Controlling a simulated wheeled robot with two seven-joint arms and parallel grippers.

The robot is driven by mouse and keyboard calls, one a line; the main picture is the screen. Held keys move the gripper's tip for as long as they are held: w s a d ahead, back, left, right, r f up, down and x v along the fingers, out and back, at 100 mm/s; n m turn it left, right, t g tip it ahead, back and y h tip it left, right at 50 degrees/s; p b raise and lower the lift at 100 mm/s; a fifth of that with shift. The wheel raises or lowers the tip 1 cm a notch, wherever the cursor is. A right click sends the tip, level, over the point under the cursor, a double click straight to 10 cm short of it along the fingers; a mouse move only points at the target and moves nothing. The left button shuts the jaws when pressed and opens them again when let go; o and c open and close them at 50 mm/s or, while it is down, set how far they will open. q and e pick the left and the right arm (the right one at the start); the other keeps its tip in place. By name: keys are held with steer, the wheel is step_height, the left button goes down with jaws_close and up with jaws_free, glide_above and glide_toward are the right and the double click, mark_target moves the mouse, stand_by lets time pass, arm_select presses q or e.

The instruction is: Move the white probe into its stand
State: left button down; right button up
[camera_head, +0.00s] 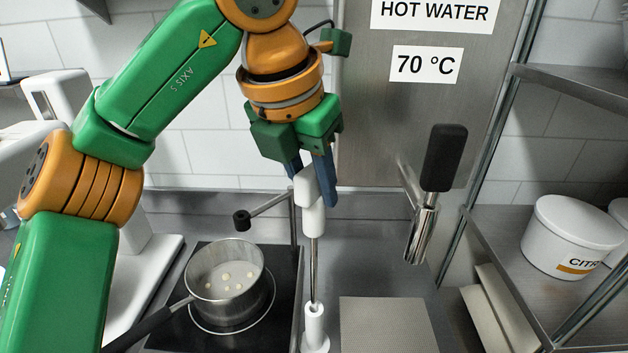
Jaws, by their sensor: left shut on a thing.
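The white probe (314,222) hangs upright, with a white handle on top and a thin metal shaft below. My left gripper (316,180) is shut on the upper part of its handle, with blue fingers on either side. The white stand (315,325) is a narrow upright holder right below, beside the hob. The shaft's lower end meets the top of the stand in the picture; how deep it sits inside cannot be told. My right gripper is not in view.
A pot (225,283) with pale pieces in liquid stands on the black hob (270,325), its handle toward the lower left. A metal post with a black-tipped arm (243,219) stands behind. A hot water tap (425,215) and a grey mat (388,325) are at right.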

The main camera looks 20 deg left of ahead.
mark_target(312, 252)
arm_select(q)
steer(key=shift+w, duration=0.15)
stand_by(0.4)
steer(key=shift+f, duration=0.1)
steer(key=shift+f+b, duration=5.55)
steer(key=shift+f, duration=0.75)
